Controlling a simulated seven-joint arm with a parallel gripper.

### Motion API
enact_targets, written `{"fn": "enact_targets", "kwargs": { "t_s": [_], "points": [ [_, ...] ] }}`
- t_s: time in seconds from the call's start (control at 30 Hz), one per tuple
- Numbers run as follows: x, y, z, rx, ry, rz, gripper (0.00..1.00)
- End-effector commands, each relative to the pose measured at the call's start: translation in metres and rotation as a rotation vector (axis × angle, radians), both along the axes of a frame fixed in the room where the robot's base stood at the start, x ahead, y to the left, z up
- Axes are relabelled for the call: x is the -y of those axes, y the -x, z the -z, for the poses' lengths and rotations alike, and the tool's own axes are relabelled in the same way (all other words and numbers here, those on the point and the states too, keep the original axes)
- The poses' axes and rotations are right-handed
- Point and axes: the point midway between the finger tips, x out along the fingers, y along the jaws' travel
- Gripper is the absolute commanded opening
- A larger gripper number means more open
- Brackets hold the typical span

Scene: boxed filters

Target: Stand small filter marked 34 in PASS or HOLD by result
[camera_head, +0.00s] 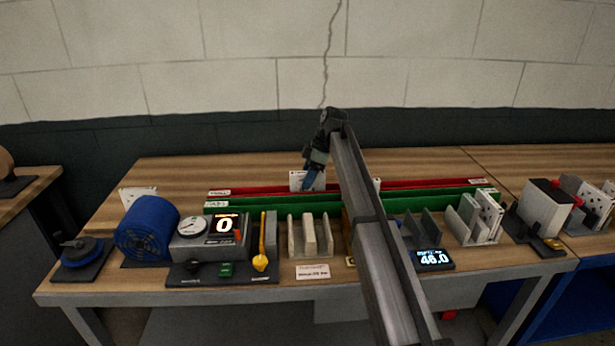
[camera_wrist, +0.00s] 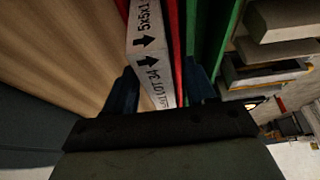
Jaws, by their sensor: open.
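A small white filter (camera_head: 296,180) stands on edge at the red rack (camera_head: 250,190), toward its left half. The red strip (camera_wrist: 177,60) runs right beside the filter. The green rack (camera_head: 270,205) is parallel, nearer the camera. The rack labels are too small to read.
A gauge unit with a display (camera_head: 225,226) reading 0 and a blue roll (camera_head: 147,226) stand at left. Slotted holders (camera_head: 308,238) and a display (camera_head: 432,260) reading about 46.0 stand in front. White filters (camera_head: 482,216) stand at right. My arm hides the middle.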

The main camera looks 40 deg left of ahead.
Motion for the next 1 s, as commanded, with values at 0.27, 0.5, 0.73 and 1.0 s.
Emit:
{"fn": "enact_targets", "kwargs": {
  "t_s": [0.27, 0.5, 0.73, 1.0],
  "points": [
    [0.003, -0.005, -0.016, 0.001, -0.001, 0.001, 0.55],
    [0.015, -0.017, -0.057, 0.001, -0.001, 0.001, 0.55],
    [0.026, -0.027, -0.092, 0.001, -0.001, 0.0, 0.55],
    [0.032, -0.032, -0.112, 0.0, 0.0, 0.0, 0.55]
  ]
}}
